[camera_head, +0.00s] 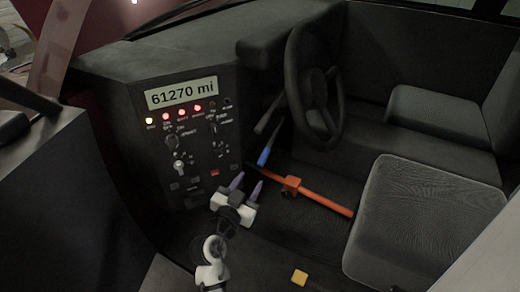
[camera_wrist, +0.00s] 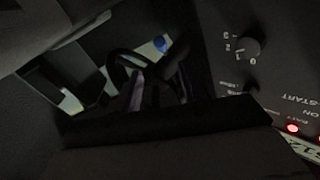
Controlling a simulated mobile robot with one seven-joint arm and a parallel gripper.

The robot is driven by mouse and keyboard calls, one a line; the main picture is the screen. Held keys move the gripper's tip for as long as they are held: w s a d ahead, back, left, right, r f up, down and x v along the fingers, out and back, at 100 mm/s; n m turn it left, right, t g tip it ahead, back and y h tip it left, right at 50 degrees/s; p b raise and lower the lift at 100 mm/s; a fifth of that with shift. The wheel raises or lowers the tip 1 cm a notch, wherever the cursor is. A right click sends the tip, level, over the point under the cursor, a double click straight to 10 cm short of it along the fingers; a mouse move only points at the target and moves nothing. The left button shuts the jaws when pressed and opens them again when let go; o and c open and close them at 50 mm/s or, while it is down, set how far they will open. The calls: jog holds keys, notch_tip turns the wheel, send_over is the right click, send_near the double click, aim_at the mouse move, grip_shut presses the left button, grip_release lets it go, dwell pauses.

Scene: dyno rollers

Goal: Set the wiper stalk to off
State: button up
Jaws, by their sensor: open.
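Two levers stand left of the steering wheel (camera_head: 318,85) in the head view: a dark stalk (camera_head: 266,119) and a lower blue-tipped lever (camera_head: 265,156). I cannot read a label or setting on either, so which is the wiper stalk is unclear. My gripper (camera_head: 247,186) is open and empty, with its purple fingers apart. It is below and left of the blue tip, near the panel's lower right, and touches neither lever. In the wrist view, the fingers (camera_wrist: 160,88) are dark against the cab, and a blue tip (camera_wrist: 161,44) shows beyond them.
The dash panel (camera_head: 195,135) has a display reading 61270 mi, lit red lamps and switches. A numbered dial (camera_wrist: 240,49) shows upside down in the wrist view. An orange bar (camera_head: 325,202) lies right of my gripper.

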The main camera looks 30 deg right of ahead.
aim_at(262, 160)
jog(key=p+x, duration=0.2)
jog(key=x, duration=1)
jog(key=shift+w+d+p, duration=0.15)
jog(key=shift+w+p, duration=0.1)
jog(key=shift+p, duration=0.15)
jog(key=shift+c, duration=0.4)
grip_shut()
